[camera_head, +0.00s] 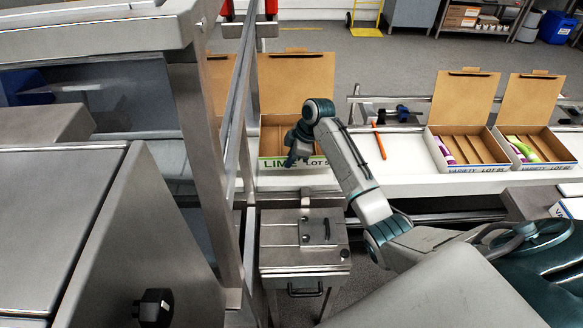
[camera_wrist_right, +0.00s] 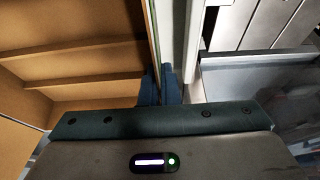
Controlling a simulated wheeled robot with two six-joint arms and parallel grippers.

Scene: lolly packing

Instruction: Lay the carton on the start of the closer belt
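The carton labelled LIME (camera_head: 273,163) is upright on the white belt (camera_head: 400,186), with its lid (camera_head: 297,85) standing open at the back. In the right wrist view, the carton's interior (camera_wrist_right: 85,68) shows brown dividers and no lollies in the visible part. My right gripper (camera_head: 293,160) is at the carton's front wall. In the right wrist view, its two fingers (camera_wrist_right: 159,86) straddle that thin wall, close together on it. The arm partly hides the carton in the head view. My left gripper is not in view.
A metal frame post (camera_head: 235,130) stands just left of the carton, beside a grey machine (camera_head: 60,230). Two open VARIETY cartons (camera_head: 468,170) (camera_head: 548,165) stand further right. An orange stick (camera_head: 380,142) lies between. A metal cabinet (camera_head: 303,250) stands in front of the belt.

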